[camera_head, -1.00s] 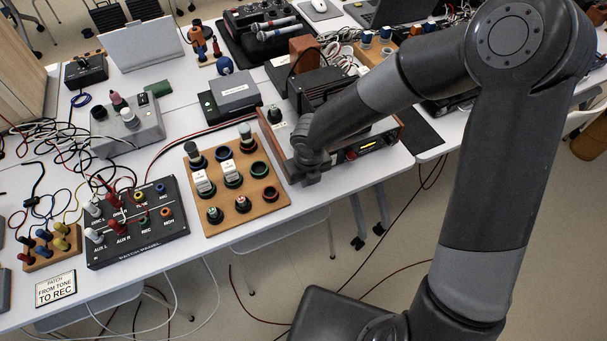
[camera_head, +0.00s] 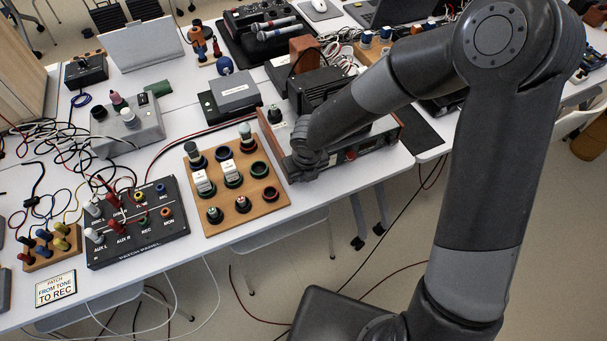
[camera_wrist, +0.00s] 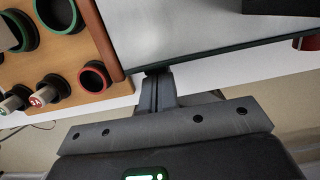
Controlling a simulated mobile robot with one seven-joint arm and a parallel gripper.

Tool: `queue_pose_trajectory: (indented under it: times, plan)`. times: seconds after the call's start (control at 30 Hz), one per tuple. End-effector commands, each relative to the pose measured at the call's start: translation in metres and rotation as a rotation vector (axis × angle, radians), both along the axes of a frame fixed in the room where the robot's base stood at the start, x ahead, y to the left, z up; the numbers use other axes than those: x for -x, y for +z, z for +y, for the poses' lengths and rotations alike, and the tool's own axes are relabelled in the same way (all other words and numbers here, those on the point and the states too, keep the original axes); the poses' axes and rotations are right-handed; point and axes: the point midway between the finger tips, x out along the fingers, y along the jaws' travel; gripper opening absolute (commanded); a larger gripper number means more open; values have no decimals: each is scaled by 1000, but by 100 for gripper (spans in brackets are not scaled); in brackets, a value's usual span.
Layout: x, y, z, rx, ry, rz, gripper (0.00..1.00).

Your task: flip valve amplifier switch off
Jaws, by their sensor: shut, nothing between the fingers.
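The valve amplifier (camera_head: 378,134) stands near the table's front edge in the head view, with wooden side cheeks, a pale top and a dark front panel. A red part (camera_head: 351,154) shows on that front. My gripper (camera_head: 306,172) is at the amplifier's front left corner and hides that part of the front, so I cannot make out the switch. In the wrist view my gripper (camera_wrist: 157,76) is shut and empty, its tips at the amplifier's front edge beside the wooden cheek (camera_wrist: 97,35). I cannot tell whether they touch. A red part (camera_wrist: 308,42) shows at the right.
A wooden board (camera_head: 228,208) with dark cups and plugs lies just left of the amplifier. The black patch panel (camera_head: 150,243) and loose cables are further left. A grey box (camera_head: 233,93) stands behind. The floor in front of the table is open.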

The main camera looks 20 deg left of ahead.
Motion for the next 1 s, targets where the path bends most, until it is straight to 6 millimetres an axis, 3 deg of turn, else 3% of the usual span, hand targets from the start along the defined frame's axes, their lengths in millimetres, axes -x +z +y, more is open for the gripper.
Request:
queue_pose_trajectory:
  times: [0.43,0.77,1.0]
  plan:
    - [-1,16,0,-1,-1,-2,0]
    - [-1,17,1,-3,0,-3,0]
    - [17,20,-18,1,0,-1,0]
